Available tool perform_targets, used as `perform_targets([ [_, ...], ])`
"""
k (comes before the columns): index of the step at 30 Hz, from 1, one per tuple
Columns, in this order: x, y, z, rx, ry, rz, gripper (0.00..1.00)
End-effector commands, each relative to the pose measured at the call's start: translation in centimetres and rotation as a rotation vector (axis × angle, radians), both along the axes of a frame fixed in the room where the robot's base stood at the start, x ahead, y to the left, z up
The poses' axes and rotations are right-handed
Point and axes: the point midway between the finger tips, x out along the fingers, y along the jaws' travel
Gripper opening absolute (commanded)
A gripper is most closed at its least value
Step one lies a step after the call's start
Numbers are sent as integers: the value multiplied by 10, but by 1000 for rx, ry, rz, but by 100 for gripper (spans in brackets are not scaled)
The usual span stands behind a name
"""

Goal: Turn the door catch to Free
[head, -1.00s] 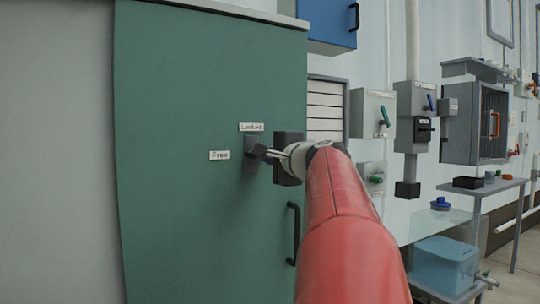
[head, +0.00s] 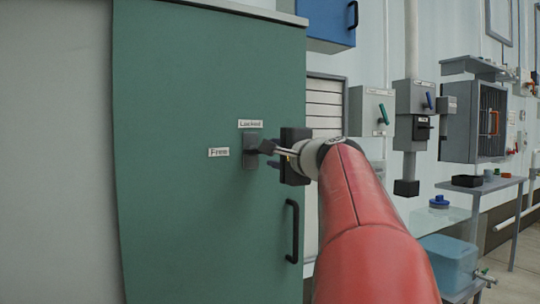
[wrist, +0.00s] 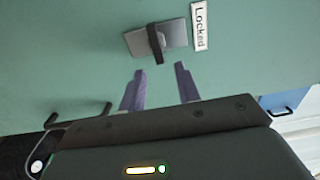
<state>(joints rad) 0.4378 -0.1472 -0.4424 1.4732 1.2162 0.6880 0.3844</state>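The door catch is a dark lever on a grey plate (head: 250,153) on the green door (head: 200,90); the plate also shows in the wrist view (wrist: 176,36). The "Locked" label (head: 251,124) is above the plate and the "Free" label (head: 219,152) is to its left. The dark lever (wrist: 156,44) sticks out from the plate; I cannot tell its exact turn. My gripper (wrist: 160,84) is open and empty. Its two purple-grey fingers are apart, just short of the lever, with the lever roughly in line with the gap between them. My gripper (head: 272,156) is right of the plate in the head view.
A black door handle (head: 294,231) is below the catch. A blue cabinet (head: 331,20) hangs at upper right. Switch boxes (head: 413,100), a side table (head: 490,187) and a blue tank (head: 447,262) stand to the right. The door around the catch is clear.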

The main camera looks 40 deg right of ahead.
Motion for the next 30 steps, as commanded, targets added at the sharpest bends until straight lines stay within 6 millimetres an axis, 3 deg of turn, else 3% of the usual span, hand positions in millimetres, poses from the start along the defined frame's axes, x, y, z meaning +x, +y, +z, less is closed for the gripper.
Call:
perform_targets([
  [3,-22,5,-1,-1,-1,0,33],
  [9,-42,10,-1,0,0,-1,33],
  [26,-45,11,-1,0,1,0,33],
  [30,-40,23,-12,-19,37,30,33],
])
